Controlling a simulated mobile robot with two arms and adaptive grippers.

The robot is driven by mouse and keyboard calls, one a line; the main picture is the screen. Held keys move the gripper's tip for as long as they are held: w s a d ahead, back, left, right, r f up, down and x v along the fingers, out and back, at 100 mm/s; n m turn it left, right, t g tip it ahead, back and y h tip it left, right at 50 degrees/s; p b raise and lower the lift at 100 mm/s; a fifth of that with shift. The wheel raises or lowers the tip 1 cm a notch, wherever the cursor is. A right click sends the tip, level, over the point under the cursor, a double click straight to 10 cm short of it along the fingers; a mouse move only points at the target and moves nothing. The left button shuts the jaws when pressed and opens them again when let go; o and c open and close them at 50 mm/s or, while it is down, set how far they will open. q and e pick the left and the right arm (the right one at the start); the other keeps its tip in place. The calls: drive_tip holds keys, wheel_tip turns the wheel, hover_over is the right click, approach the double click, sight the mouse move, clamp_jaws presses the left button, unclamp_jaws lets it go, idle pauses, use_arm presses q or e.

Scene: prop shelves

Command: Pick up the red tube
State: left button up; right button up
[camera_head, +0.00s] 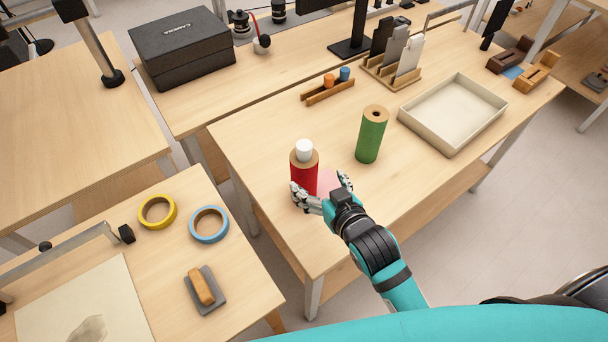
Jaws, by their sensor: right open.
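The red tube (304,175) stands upright near the left front part of the middle table (275,129). It has a tan top rim with a white cylinder (304,149) sticking out of it. My right gripper (320,190) is open at the near side of the red tube. One finger is at the tube's lower left and the other is to its right, apart from it. Whether the left finger touches the tube I cannot tell. The tube's base is partly hidden by the gripper. My left gripper is not in view.
A green tube (371,138) stands right of the red one. A cream tray (455,139), a small wooden rack (327,93) and a card holder (391,74) sit further back. Yellow (157,225) and blue (209,239) tape rolls lie on the left front table.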

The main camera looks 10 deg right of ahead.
sight(310, 178)
drive_tip(key=shift+x, duration=1.15)
drive_tip(key=x, duration=0.2)
drive_tip(key=p+x, duration=0.1)
drive_tip(key=x, duration=0.1)
drive_tip(key=shift+w+a, duration=0.1)
drive_tip(key=shift+a, duration=0.35)
drive_tip(key=shift+w+f, duration=0.3)
drive_tip(key=shift+w, duration=0.1)
drive_tip(key=shift+s, duration=0.1)
drive_tip(key=shift+c, duration=1.2)
drive_tip(key=c, duration=1.1)
drive_tip(key=shift+r, duration=0.1)
drive_tip(key=shift+c, duration=0.9)
